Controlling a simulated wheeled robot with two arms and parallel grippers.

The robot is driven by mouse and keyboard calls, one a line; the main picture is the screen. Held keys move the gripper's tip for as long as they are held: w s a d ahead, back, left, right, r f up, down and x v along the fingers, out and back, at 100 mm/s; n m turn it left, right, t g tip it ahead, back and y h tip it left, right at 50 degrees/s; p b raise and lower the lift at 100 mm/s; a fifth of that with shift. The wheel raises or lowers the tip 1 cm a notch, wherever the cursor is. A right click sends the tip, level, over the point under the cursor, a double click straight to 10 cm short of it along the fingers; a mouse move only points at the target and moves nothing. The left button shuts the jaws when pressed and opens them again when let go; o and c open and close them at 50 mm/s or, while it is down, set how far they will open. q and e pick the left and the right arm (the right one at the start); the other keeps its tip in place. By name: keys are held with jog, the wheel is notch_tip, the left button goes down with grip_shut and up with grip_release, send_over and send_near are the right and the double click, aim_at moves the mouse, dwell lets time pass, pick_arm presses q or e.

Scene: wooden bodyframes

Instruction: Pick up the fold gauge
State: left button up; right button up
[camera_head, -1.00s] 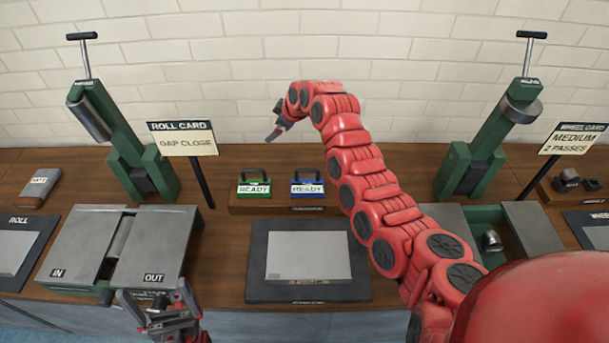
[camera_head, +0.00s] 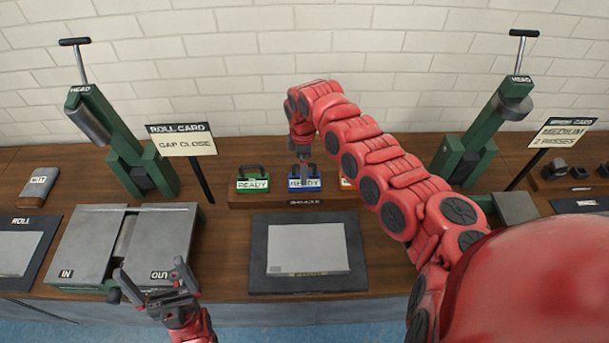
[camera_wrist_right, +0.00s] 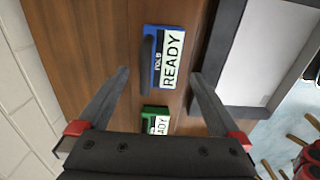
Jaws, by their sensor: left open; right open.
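The fold gauge is a blue block with a dark handle and a white READY label, standing on a low wooden rack in the head view (camera_head: 306,184). In the right wrist view the blue gauge (camera_wrist_right: 157,58) lies ahead, between the lines of the two fingers. My right gripper (camera_head: 302,158) is above the blue gauge, pointing down, open and empty; its fingers (camera_wrist_right: 160,76) show spread in the wrist view. My left gripper (camera_head: 150,275) is open and empty at the front edge of the left machine.
A green gauge (camera_head: 252,180) stands left of the blue one. An orange gauge (camera_head: 345,183) on its right is partly hidden by my right arm. A dark-framed board (camera_head: 258,283) lies in front. Green machines (camera_head: 138,150) and a ROLL CARD sign (camera_head: 182,142) flank the rack.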

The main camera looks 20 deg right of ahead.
jog(key=shift+a+f, duration=0.1)
jog(key=shift+f, duration=0.4)
jog(key=f+p, duration=0.2)
jog(key=f, duration=0.1)
jog(key=shift+s+f, duration=0.2)
jog(key=shift+f, duration=0.1)
jog(key=shift+w+d+f, duration=0.1)
jog(key=shift+d+f, duration=0.1)
jog(key=shift+f, duration=0.45)
jog(key=shift+c, duration=0.2)
jog(key=c, duration=1.5)
